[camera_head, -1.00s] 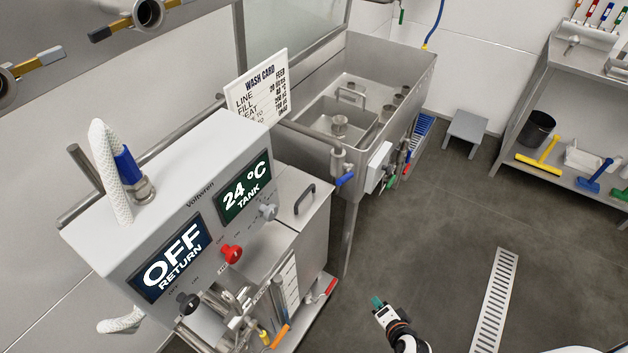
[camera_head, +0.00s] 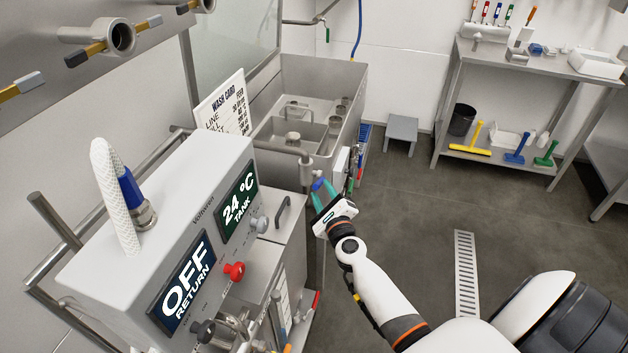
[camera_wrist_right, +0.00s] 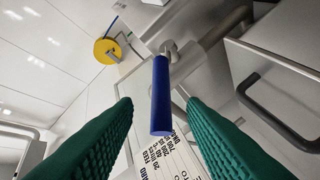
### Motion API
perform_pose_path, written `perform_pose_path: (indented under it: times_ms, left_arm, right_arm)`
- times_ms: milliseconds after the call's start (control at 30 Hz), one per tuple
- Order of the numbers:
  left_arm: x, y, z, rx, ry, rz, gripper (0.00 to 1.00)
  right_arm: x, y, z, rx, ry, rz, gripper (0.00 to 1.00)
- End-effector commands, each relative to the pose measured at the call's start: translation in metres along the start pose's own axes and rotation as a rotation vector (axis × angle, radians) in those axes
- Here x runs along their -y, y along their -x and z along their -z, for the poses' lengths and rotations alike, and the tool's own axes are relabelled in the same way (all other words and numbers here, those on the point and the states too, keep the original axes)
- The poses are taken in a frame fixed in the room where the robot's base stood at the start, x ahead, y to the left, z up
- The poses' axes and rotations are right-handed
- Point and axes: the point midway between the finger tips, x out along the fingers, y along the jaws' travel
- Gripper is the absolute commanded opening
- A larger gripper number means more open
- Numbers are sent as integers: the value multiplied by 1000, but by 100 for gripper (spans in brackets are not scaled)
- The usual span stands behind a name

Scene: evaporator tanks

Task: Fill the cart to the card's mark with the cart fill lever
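The cart (camera_head: 160,215) stands at the left, its displays reading OFF RETURN and 24 °C TANK. A blue-handled lever (camera_head: 317,184), which looks like the cart fill lever, sits on a pipe valve at the cart's far right. My right gripper (camera_head: 322,190) is at this lever. In the right wrist view the blue handle (camera_wrist_right: 161,95) lies between the open green fingers (camera_wrist_right: 160,112), with gaps on both sides. The wash card (camera_head: 226,104) stands behind the cart; its lines are partly hidden. My left gripper is out of view.
A steel sink (camera_head: 345,85) stands behind the lever. A red knob (camera_head: 235,271) and a grey knob (camera_head: 259,224) are on the cart's front. A dark cart handle (camera_wrist_right: 270,110) is close on the right in the wrist view. The floor at right is clear around a drain grate (camera_head: 466,275).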

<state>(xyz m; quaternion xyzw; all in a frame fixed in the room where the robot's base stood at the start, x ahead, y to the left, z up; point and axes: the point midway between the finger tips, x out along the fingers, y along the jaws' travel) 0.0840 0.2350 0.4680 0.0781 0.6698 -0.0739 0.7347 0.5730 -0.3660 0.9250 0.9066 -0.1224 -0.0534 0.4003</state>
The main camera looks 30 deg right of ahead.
Motion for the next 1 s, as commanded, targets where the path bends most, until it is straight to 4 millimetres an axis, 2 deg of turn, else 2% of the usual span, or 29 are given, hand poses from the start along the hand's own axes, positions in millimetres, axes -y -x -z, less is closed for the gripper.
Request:
perform_pose_path:
  times_ms: [100,300,467,733,967,1000]
  left_arm:
    - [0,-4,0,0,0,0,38]
    - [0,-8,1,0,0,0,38]
    - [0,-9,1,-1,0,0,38]
    - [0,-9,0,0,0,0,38]
    - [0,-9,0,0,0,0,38]
    - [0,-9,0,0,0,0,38]
  right_arm:
    - [0,-25,-1,-1,2,-2,38]
    - [1,-52,-1,0,3,0,38]
    - [1,-60,-1,1,2,1,38]
    - [1,-61,-1,1,3,1,38]
    - [1,-61,-1,1,3,1,0]
    - [1,-61,-1,1,3,1,0]
